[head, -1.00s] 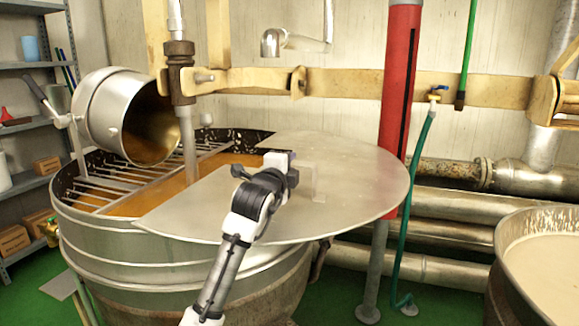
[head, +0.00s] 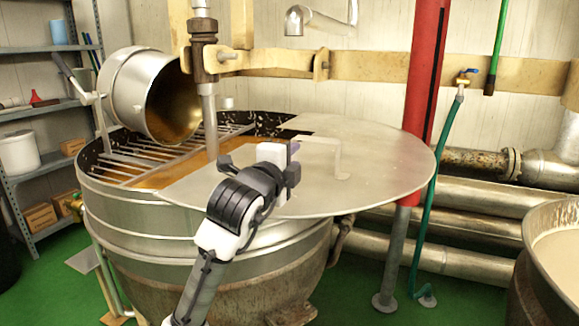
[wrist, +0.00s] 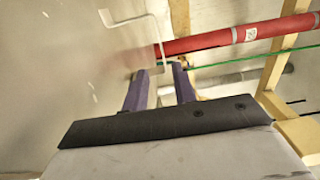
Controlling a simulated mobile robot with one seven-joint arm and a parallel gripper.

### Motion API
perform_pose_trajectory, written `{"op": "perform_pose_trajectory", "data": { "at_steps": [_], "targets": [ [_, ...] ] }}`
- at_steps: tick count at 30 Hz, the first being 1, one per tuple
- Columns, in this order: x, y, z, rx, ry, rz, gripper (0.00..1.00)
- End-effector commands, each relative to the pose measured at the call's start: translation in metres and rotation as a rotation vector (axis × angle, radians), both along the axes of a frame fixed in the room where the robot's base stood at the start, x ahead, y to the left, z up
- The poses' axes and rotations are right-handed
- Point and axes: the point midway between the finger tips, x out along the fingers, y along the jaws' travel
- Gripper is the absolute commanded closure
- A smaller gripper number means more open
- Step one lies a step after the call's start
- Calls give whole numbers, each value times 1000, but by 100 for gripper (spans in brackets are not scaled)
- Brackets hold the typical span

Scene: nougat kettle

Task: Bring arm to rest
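The kettle (head: 150,222) is a large round metal vessel with a slatted grate over brown contents at its left side. A flat metal lid (head: 390,165) covers its right part and juts past the rim. The lid's thin bent handle (head: 338,158) stands up near the middle; it also shows in the wrist view (wrist: 143,18). My gripper (head: 292,165) is above the lid, left of the handle and apart from it. In the wrist view my gripper (wrist: 158,68) has its two dark fingers spread, with nothing between them.
A tilted metal pot (head: 135,85) hangs over the grate beside a vertical pipe (head: 210,115). A red post (head: 425,85) and a green hose (head: 428,215) stand right of the lid. Another vat (head: 530,235) is at far right. Shelves (head: 45,110) are at left.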

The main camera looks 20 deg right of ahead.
Motion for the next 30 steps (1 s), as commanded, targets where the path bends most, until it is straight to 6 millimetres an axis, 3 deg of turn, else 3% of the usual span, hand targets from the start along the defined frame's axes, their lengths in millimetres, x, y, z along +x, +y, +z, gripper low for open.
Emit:
{"op": "perform_pose_trajectory", "data": {
  "at_steps": [18, 21, 23, 26, 30],
  "targets": [
    [-7, 7, 0, 0, 0, 1, 73],
    [-5, 17, 7, -40, -5, 15, 73],
    [-3, 33, 18, -105, -15, 38, 73],
    [-1, 80, 47, -283, -55, 98, 73],
    [-12, 175, 92, -595, -155, 189, 73]
  ]
}}
